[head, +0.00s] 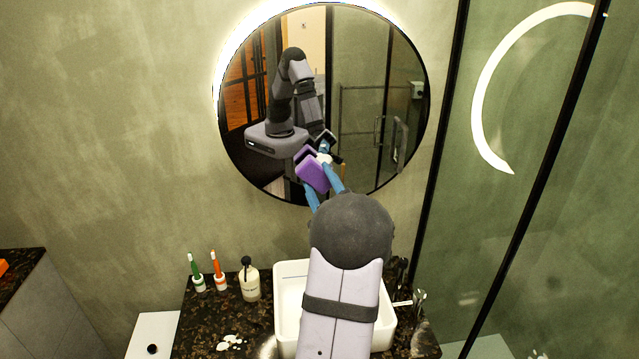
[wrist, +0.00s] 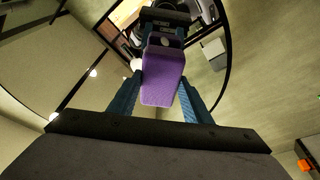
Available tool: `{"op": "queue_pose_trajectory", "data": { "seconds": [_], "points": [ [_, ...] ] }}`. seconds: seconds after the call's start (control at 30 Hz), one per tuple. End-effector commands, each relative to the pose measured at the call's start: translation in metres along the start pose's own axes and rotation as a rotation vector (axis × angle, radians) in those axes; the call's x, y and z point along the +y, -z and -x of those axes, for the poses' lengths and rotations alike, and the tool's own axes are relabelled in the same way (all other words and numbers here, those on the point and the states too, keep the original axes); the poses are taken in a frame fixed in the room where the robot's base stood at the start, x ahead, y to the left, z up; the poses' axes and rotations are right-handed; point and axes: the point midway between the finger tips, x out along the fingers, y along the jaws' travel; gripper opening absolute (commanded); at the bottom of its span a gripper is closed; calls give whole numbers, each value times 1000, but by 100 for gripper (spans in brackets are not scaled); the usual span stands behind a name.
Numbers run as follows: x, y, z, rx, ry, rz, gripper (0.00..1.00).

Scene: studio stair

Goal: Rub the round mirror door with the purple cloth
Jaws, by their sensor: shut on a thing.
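The round mirror door (head: 370,60) hangs on the wall, with a thin black rim and a lit ring behind it. It also fills much of the wrist view (wrist: 205,78). My gripper (head: 325,190) is at the mirror's lower edge, its blue fingers pointing toward the glass. It is shut on the purple cloth (wrist: 162,82), a thick block-like pad between the two fingers in the wrist view. In the head view purple (head: 312,174) shows at the fingertips, close to my arm's reflection. I cannot tell whether the cloth touches the glass.
Below the mirror, a dark speckled counter (head: 205,320) carries a white basin (head: 290,285), a soap bottle (head: 249,280) and two toothbrushes in holders (head: 197,272). A black-framed glass panel (head: 440,160) stands right of the mirror. The wall left is bare.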

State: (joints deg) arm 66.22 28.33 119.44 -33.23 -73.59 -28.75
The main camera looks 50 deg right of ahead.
Motion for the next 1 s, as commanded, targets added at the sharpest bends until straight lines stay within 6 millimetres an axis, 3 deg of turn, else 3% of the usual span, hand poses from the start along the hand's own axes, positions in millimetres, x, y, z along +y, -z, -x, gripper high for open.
{"op": "queue_pose_trajectory", "data": {
  "seconds": [0.77,1.0],
  "points": [
    [1,-4,-11,0,-1,1,19],
    [11,-14,-7,-1,-3,1,19]
  ]
}}
